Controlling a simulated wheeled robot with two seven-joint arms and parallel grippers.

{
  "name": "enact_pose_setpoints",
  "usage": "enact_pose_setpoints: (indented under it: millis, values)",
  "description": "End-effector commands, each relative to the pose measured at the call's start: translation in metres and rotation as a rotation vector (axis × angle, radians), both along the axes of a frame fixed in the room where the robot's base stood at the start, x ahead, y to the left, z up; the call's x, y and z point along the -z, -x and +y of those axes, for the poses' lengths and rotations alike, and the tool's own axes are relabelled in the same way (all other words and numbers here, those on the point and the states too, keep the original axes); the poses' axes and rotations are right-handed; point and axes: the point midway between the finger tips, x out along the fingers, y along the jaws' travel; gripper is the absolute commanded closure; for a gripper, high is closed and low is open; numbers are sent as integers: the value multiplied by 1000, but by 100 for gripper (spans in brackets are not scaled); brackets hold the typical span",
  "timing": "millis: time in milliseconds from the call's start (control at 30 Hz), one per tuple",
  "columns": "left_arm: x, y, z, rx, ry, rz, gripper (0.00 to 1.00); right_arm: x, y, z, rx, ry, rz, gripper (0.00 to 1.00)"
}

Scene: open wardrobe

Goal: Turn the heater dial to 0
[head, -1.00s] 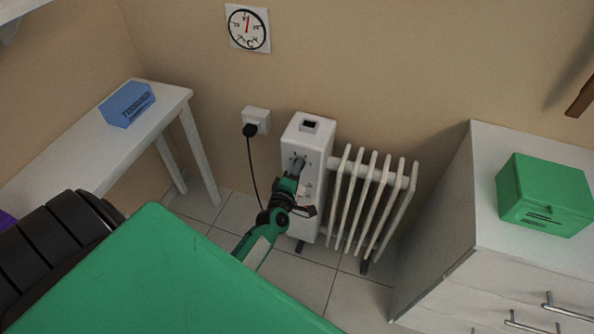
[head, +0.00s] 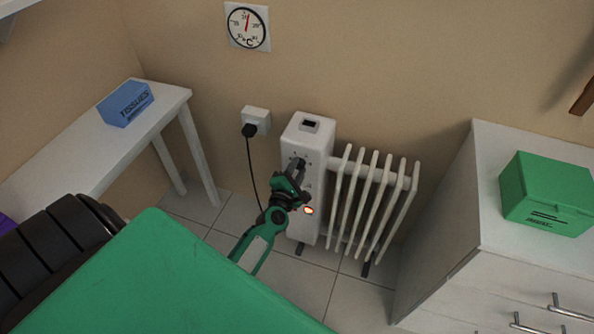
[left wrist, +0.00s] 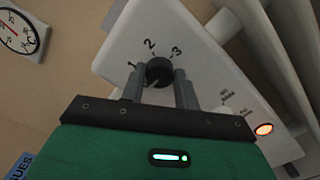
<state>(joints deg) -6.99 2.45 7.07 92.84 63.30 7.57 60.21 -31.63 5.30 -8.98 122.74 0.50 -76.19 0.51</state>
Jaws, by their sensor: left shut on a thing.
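The white heater (head: 309,132) stands against the wall, with a ribbed radiator on its right. My left gripper (head: 297,165) is at its front panel. In the left wrist view the black round heater dial (left wrist: 159,71) sits between the two fingers of my left gripper (left wrist: 159,88), which is shut on it. The marks 1, 2 and 3 show around the dial. The 0 mark is not visible, and I cannot tell where the pointer stands. An orange lamp (left wrist: 264,130) glows lower on the panel; it also shows in the head view (head: 309,211). My right gripper is not in view.
A black plug and cord go to a wall socket (head: 256,116) left of the heater. A white table (head: 60,145) with a blue tissue box (head: 126,104) is at left. A white drawer cabinet (head: 500,268) with a green box (head: 546,193) is at right.

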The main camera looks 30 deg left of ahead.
Motion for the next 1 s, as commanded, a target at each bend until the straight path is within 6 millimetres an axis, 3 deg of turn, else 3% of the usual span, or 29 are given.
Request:
enact_pose_setpoints:
  millis: [467, 500, 600, 1000]
  values:
    - [0, 0, 1, -1, 15, -4, 91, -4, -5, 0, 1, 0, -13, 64]
    - [0, 0, 1, -1, 15, -4, 67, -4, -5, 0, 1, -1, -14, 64]
    - [0, 0, 1, -1, 14, -4, 47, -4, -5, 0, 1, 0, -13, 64]
    - [1, 6, -1, 0, 14, -2, 47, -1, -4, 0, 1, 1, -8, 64]
